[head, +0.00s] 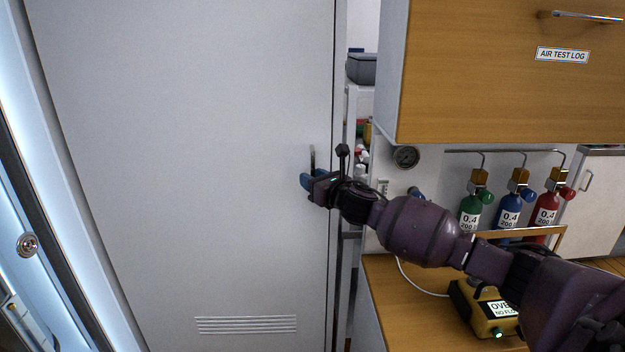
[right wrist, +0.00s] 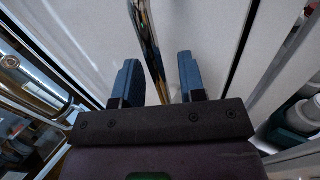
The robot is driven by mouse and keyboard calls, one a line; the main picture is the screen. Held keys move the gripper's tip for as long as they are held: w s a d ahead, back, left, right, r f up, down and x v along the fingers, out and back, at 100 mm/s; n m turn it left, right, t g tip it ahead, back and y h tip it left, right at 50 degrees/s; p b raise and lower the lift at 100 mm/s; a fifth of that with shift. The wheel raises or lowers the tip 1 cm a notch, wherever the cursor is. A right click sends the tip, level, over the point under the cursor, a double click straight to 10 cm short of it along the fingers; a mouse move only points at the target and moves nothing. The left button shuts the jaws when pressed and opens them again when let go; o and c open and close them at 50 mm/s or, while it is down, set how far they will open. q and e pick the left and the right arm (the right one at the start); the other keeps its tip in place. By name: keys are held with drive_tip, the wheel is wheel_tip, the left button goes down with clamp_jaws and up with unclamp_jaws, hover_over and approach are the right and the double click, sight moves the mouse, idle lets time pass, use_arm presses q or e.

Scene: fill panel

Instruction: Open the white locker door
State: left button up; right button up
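The white locker door (head: 190,150) fills the left half of the head view, with a vent slot near its bottom. Its upright metal handle (head: 312,158) is near the right edge. My right gripper (head: 306,183) is at the handle, reaching in from the right. In the right wrist view the two blue fingers stand apart, with the shiny handle (right wrist: 148,45) between them and a visible gap on each side. Part of the handle is hidden by the gripper in the head view. My left gripper is not in view.
Right of the door edge, a narrow gap shows shelves with a grey box (head: 361,68). A wooden cabinet (head: 480,80) hangs at the upper right. Below are gas bottles (head: 509,214) and a yellow device (head: 486,312) on a wooden counter (head: 400,300).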

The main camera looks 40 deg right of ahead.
drive_tip(key=shift+w, duration=0.15)
clamp_jaws()
idle(0.4)
